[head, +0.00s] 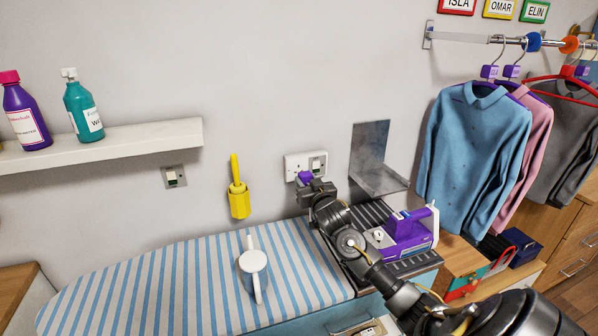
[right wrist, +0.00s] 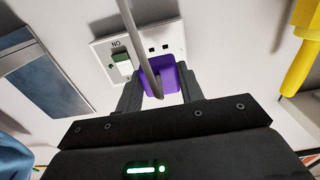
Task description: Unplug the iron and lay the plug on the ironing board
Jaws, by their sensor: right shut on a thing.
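The purple plug (right wrist: 160,78) is between the fingers of my right gripper (right wrist: 155,88), in front of the white wall socket (right wrist: 130,62). Two dark socket holes show uncovered beside it. I cannot tell whether its pins are clear of the socket. A grey cable crosses in front of the plug. In the head view my right gripper (head: 312,188) holds the plug (head: 304,177) at the socket (head: 293,163). The purple and white iron (head: 408,235) rests on a dark ribbed rest at the right end of the blue-and-white striped ironing board (head: 150,290). My left gripper is out of view.
A white jug (head: 254,264) stands on the board, left of my right arm. A yellow holder (head: 239,203) hangs on the wall. A metal bracket (head: 372,150) juts out right of the socket. Shirts (head: 480,130) hang farther right. The board's left part is clear.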

